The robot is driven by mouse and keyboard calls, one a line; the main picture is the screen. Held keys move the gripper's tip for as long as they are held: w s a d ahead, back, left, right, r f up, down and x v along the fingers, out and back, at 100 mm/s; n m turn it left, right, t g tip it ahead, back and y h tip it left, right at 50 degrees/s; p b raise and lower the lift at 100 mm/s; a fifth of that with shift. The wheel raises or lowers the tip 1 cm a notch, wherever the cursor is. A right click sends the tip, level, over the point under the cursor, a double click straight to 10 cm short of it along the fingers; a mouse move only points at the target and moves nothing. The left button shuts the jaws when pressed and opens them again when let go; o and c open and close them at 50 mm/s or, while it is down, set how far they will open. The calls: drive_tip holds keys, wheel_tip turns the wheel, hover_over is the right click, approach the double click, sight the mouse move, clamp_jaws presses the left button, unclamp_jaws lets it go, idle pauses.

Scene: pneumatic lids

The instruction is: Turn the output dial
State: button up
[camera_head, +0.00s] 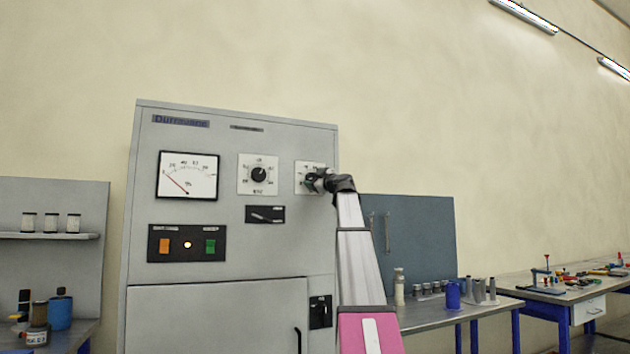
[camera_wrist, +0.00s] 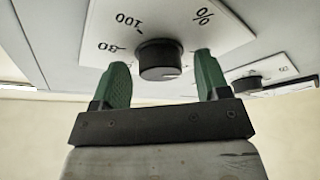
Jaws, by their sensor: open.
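A round black dial knob (camera_wrist: 160,60) on a white scale plate marked 80, 100 and % fills the middle of the wrist view, which looks upside down. In the head view its plate (camera_head: 301,167) is the right one on the grey cabinet, and the knob is partly hidden by my gripper (camera_head: 319,181). My gripper is open, with one green finger on each side of the knob. Gaps show between the fingers and the knob; depth contact cannot be told. A second dial (camera_head: 258,174) is left of it, also in the wrist view (camera_wrist: 248,83).
The grey cabinet (camera_head: 215,310) also has a needle gauge (camera_head: 188,175), a small black switch plate (camera_head: 265,214) and a button panel (camera_head: 187,243) with a lit lamp. Workbenches stand right; shelves with jars stand left.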

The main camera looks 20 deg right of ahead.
drive_tip(key=c, duration=0.9)
drive_tip(key=shift+c, duration=0.2)
drive_tip(key=shift+m, duration=0.3)
drive_tip(key=m+h, duration=0.2)
drive_tip(key=m, duration=0.2)
drive_tip(key=m+t+h, duration=0.1)
drive_tip(key=m+h, duration=0.1)
drive_tip(key=m, duration=0.3)
drive_tip(key=m+t+h, duration=0.1)
drive_tip(key=m+h, duration=0.1)
drive_tip(key=m, duration=0.2)
drive_tip(key=shift+s+a+f+h, duration=0.1)
drive_tip(key=shift+a+f+h, duration=0.05)
drive_tip(key=shift+a+h, duration=0.2)
drive_tip(key=m+h, duration=0.2)
drive_tip(key=m, duration=0.2)
drive_tip(key=m+h, duration=0.1)
drive_tip(key=m, duration=0.2)
drive_tip(key=shift+a+m+g+h, duration=0.15)
drive_tip(key=shift+m+g+h, duration=0.2)
drive_tip(key=shift+m+g, duration=0.05)
drive_tip(key=shift+m+g+h, duration=0.4)
drive_tip(key=shift+m+h, duration=0.05)
drive_tip(key=shift+m, duration=1)
drive_tip(key=shift+m+g+h, duration=0.4)
drive_tip(key=shift+m+h, duration=0.05)
drive_tip(key=shift+m, duration=1.3)
